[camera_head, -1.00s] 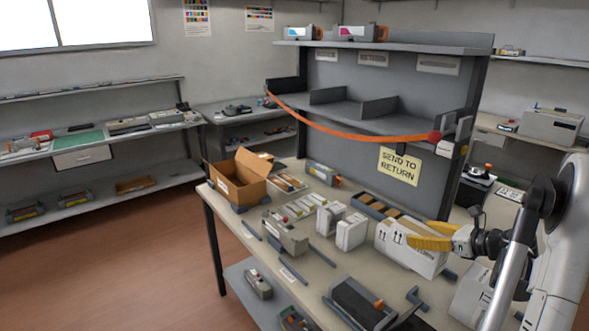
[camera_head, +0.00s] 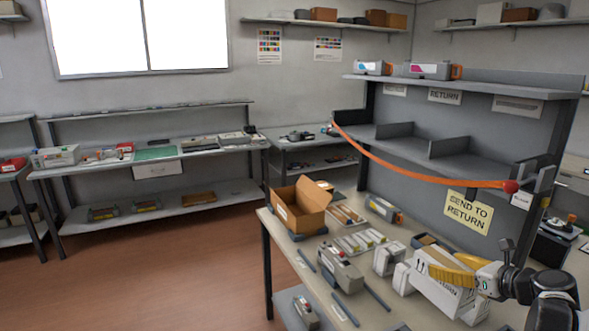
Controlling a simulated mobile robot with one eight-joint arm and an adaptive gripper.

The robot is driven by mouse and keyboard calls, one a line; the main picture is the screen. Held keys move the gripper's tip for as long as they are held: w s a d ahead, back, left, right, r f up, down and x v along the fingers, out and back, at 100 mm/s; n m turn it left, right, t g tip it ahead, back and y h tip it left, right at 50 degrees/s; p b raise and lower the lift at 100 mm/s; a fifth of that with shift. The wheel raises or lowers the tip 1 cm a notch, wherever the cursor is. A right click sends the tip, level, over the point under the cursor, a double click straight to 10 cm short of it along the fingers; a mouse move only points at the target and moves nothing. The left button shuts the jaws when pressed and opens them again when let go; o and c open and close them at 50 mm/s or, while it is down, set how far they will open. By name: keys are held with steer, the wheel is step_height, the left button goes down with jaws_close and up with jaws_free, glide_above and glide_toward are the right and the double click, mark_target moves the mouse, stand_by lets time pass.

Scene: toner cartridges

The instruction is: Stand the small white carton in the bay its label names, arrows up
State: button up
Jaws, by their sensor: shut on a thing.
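A white carton (camera_head: 436,289) with dark arrow marks and small print stands near the right of the workbench. My gripper (camera_head: 452,270), with yellow fingers, reaches in from the right and is shut on its upper part. The arrow marks appear to point up. I cannot tell whether its base touches the bench. The rack (camera_head: 452,157) behind has a middle shelf split into bays by grey dividers. The label above the middle bay reads RETURN (camera_head: 445,96); the labels on either side are too small to read. A yellow sign (camera_head: 468,213) reads SEND TO RETURN.
An orange strap (camera_head: 415,172) sags across the front of the bays. Two smaller white boxes (camera_head: 388,258) stand left of the carton. An open cardboard box (camera_head: 300,205), a grey cartridge (camera_head: 341,268) and blue-grey bars crowd the bench (camera_head: 279,236). Floor at left is clear.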

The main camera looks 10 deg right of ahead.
steer(key=s+a+b, duration=0.2)
steer(key=s+a, duration=0.1)
steer(key=a, duration=2.4)
steer(key=shift+a+f, duration=0.15)
steer(key=shift+f, duration=0.3)
steer(key=shift+w, duration=0.1)
